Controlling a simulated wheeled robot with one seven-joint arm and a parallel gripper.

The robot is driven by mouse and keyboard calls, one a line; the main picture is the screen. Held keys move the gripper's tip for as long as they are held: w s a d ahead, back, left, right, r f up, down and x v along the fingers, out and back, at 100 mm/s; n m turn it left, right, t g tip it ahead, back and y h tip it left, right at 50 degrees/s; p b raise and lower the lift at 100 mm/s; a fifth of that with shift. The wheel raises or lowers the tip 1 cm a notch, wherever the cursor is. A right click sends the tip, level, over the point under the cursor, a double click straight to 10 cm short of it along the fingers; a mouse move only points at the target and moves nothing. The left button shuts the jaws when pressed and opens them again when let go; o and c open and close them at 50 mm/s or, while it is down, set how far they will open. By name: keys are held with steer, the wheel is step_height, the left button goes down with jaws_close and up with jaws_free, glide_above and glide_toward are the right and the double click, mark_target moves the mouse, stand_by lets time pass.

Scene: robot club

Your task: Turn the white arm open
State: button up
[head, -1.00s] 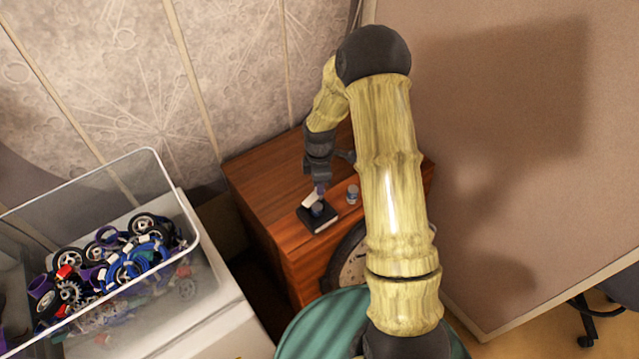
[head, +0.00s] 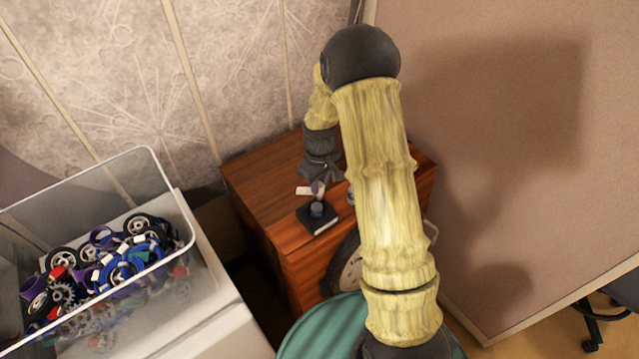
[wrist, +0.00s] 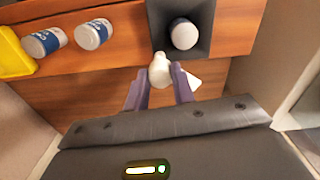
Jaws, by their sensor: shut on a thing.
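The white arm (wrist: 160,72) shows as a rounded white piece between the purple fingertips of my gripper (wrist: 160,80) in the wrist view. A flat white end sticks out past the right finger. My gripper is shut on it. In the head view the white arm (head: 303,190) points left from the fingertips, just behind a small black block (head: 319,221) with a short grey-blue round piece on top. In the wrist view this block is a dark square (wrist: 158,18) around a white-topped cylinder (wrist: 184,34). How the arm joins the block is hidden.
The block stands near the front edge of a wooden cabinet (head: 262,185). Cans (wrist: 93,34) and a yellow object (wrist: 14,55) sit left in the wrist view. A clear bin (head: 165,172) of parts is left; a brown panel (head: 520,150) is right. A clock (head: 347,265) hangs low.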

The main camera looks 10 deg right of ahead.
steer(key=shift+m, duration=1.6)
steer(key=o, duration=1)
step_height(320, 180, up, 18)
steer(key=b, duration=0.2)
steer(key=shift+f, duration=0.25)
steer(key=shift+s, duration=0.1)
